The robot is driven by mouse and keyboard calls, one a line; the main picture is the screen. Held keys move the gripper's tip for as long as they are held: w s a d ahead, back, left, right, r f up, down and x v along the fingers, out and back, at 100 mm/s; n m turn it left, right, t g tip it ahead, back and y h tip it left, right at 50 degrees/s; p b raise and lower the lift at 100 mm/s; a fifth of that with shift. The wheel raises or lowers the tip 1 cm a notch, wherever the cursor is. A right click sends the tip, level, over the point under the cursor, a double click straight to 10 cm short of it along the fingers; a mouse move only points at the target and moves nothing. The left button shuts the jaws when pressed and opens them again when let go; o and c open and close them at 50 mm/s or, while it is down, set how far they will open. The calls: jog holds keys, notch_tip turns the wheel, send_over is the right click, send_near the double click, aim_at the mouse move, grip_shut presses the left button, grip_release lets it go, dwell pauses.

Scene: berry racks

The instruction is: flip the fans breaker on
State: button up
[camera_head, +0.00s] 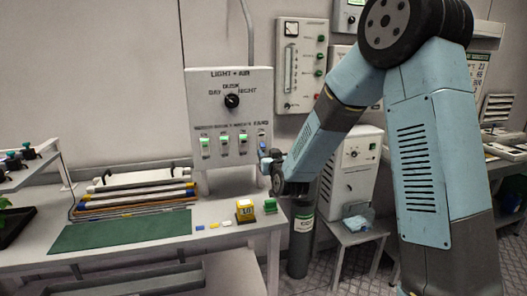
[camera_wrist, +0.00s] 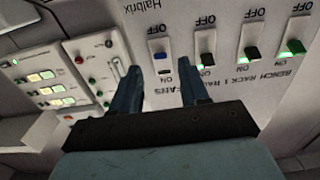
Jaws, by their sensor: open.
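The fans breaker (camera_wrist: 161,57) has a blue handle and sits at the end of the breaker row. In the wrist view, which shows the panel upside down, its handle lies toward the OFF marking and no green light shows on it. In the head view the fans breaker (camera_head: 262,133) is at the right end of the row on the light and air panel (camera_head: 205,88). My gripper (camera_wrist: 160,67) is open and empty, its fingers on either side of the fans breaker in the picture. Contact cannot be told. In the head view my gripper (camera_head: 266,156) is just below the breaker.
The neighbouring breakers (camera_wrist: 207,60) show green lights and sit close to one finger. A dial (camera_head: 232,101) is above the row. A gauge panel (camera_head: 302,65) hangs to the right.

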aim_at(263, 148)
jog(key=shift+x, duration=2.25)
jog(key=shift+c, duration=0.3)
